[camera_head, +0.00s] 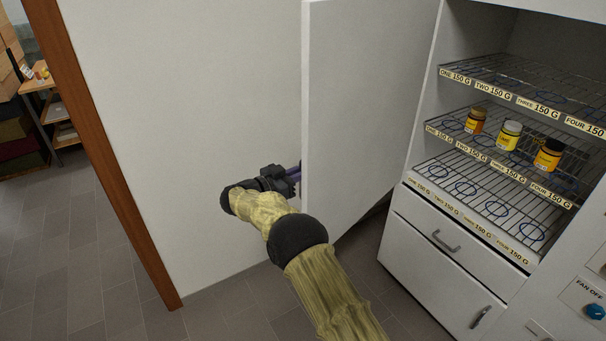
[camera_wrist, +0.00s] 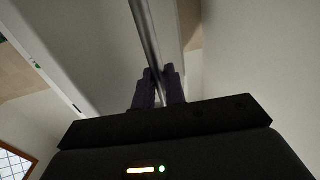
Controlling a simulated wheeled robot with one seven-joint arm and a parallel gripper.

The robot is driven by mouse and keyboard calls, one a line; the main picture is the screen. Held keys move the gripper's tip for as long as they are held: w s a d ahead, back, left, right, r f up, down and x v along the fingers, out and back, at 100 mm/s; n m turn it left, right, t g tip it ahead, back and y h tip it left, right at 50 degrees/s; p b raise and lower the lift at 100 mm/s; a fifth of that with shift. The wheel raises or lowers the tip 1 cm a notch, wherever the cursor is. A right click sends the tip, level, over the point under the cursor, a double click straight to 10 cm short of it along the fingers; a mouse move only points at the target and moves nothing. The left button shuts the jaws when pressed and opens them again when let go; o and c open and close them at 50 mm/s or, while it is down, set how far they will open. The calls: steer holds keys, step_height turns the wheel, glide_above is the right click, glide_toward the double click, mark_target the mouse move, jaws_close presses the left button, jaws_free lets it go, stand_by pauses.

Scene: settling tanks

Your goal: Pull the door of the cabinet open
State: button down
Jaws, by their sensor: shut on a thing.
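The white cabinet (camera_head: 478,22) stands at the right of the head view. Its door (camera_head: 365,95) is swung wide open to the left, and the shelves inside show. My gripper (camera_head: 296,172) is at the door's far side, past its free edge, so the fingertips are partly hidden in the head view. In the wrist view, a metal bar handle (camera_wrist: 146,35) runs between the two dark fingers of my gripper (camera_wrist: 160,82), which are shut on it. The door's pale face (camera_wrist: 85,45) is behind the handle.
Wire shelves (camera_head: 480,165) carry several labels and yellow jars (camera_head: 508,135). Drawers (camera_head: 440,245) with handles are below. A white wall (camera_head: 190,120) with a brown wooden edge (camera_head: 110,170) is close left of my gripper. Grey tiled floor (camera_head: 60,250) is clear at left.

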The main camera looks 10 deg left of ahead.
steer(key=shift+w+d+r, duration=0.2)
steer(key=shift+d+r, duration=0.05)
steer(key=c, duration=1.7)
jaws_free()
steer(key=shift+o, duration=0.8)
steer(key=shift+w+d, duration=0.1)
steer(key=shift+d, duration=0.1)
steer(key=b+v, duration=0.3)
steer(key=v, duration=1.5)
steer(key=shift+f, duration=0.2)
steer(key=shift+w+a, duration=0.1)
steer(key=shift+w, duration=0.05)
steer(key=shift+c, duration=0.4)
